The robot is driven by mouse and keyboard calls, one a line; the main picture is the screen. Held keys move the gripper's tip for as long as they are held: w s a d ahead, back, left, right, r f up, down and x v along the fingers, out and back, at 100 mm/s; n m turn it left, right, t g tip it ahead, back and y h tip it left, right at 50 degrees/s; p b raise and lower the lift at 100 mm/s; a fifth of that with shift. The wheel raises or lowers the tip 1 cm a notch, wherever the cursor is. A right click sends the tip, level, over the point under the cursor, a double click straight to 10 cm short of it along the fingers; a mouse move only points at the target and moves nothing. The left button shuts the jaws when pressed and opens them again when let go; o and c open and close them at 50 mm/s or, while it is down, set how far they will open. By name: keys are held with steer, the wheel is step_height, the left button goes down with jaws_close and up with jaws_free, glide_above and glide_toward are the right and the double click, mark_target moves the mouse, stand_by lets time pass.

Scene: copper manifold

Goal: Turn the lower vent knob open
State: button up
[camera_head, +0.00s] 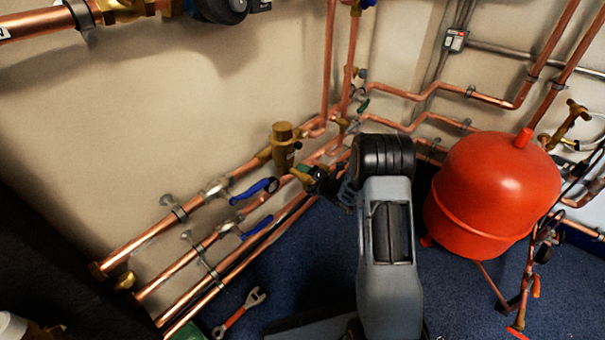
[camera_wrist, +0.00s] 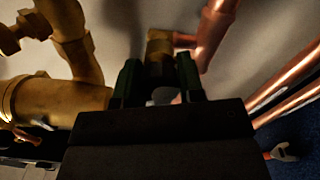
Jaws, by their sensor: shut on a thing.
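My gripper (camera_head: 318,181) reaches in among the copper pipes at the wall, left of my arm's dark wrist joint. In the wrist view its two dark green fingers (camera_wrist: 160,84) are closed on a small part, which I take to be the lower vent knob (camera_wrist: 163,95). Only a pale, rounded bit of it shows between the fingers; the black gripper body hides the rest. A brass fitting (camera_wrist: 160,52) stands just beyond the fingertips and joins a copper pipe on its right. How far the knob is turned cannot be told.
A brass valve body (camera_head: 284,147) stands close to the gripper's left. Two blue lever handles (camera_head: 254,190) sit on the lower pipes. A red tank (camera_head: 493,195) stands close to my arm's right. A wrench (camera_head: 239,311) lies on the blue floor.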

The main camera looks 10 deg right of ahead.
steer(key=shift+f+n, duration=0.1)
steer(key=shift+n, duration=0.2)
stand_by(0.4)
steer(key=o, duration=0.9)
steer(key=p+v, duration=0.3)
steer(key=v, duration=1.1)
steer(key=shift+p, duration=0.4)
